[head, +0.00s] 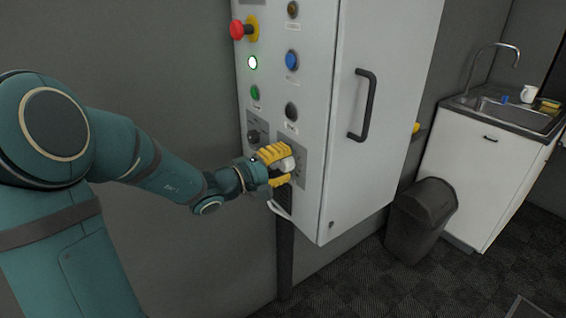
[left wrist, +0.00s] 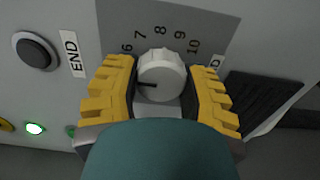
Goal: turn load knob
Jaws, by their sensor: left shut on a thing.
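The load knob (left wrist: 161,76) is a white, ribbed knob with a dark pointer line, on a grey scale plate (left wrist: 205,30) with numbers such as 6 to 10 around it. In the left wrist view it sits between the yellow fingers of my left gripper (left wrist: 162,92). In the head view my left gripper (head: 280,164) is at the lower right of the cabinet's control face, shut on the knob, and its fingers hide most of it. The pointer points left in the left wrist view. My right gripper is not in view.
The grey control cabinet (head: 380,120) carries a red emergency button (head: 237,29), a blue button (head: 291,60), a lit button (head: 252,62), a black button (head: 291,111) and a second knob (head: 253,136). A door handle (head: 362,104) sticks out. A bin (head: 420,220) and a sink counter (head: 480,170) stand right.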

